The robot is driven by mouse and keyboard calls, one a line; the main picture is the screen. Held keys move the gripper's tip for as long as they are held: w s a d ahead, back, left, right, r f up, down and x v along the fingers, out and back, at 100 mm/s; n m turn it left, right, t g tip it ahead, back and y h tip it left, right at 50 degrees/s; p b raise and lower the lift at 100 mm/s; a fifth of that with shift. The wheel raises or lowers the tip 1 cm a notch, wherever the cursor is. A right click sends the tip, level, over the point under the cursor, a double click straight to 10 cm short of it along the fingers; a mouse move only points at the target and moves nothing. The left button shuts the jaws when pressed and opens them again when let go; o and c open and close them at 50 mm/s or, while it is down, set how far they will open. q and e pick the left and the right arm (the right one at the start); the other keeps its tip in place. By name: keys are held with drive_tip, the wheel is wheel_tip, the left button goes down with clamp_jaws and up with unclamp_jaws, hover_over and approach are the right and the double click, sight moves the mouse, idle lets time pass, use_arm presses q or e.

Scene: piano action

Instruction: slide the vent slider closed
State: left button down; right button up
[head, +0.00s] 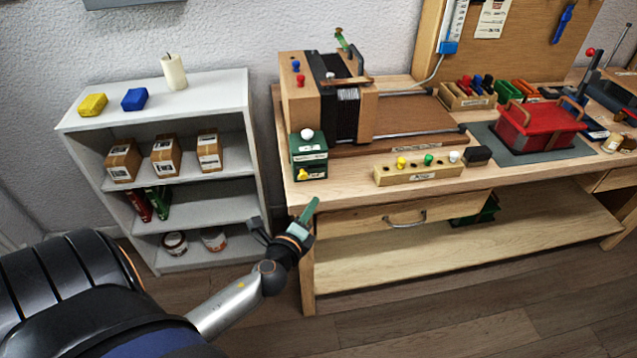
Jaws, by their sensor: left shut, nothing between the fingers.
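My left gripper (307,213) is shut and empty, with its green fingertips pointing up. It is in front of the workbench's left front corner, below the green box (309,158). The green box stands on that corner, with a white knob on top and a yellow knob (303,175) low on its front. Behind it is a wooden unit (299,108) with black bellows, and blue and red knobs on top. The vent slider cannot be made out for certain, nor whether it is open. My right gripper is not in view.
The workbench (350,172) holds a wooden block (419,173) with coloured knobs and a red box (538,128) on a grey mat. A white shelf (216,90) stands left of the bench. A drawer handle (405,219) projects below the bench top.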

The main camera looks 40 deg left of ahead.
use_arm(q)
drive_tip(key=shift+v, duration=1.85)
drive_tip(key=s+d+f+n+g+h+p, duration=0.1)
drive_tip(key=s+d+f+n+g+h, duration=0.2)
drive_tip(key=s+d+f+n, duration=0.3)
drive_tip(key=s+d+f+n+g+h+p, duration=0.1)
drive_tip(key=s+d+f+n+g+h, duration=0.2)
drive_tip(key=s+d+f+n, duration=0.3)
drive_tip(key=s+d+n+h, duration=0.1)
drive_tip(key=d+n, duration=0.4)
drive_tip(key=d, duration=0.1)
drive_tip(key=shift+s+d+f+h, duration=0.25)
drive_tip(key=shift+s+f+h, duration=0.05)
drive_tip(key=shift+h, duration=0.1)
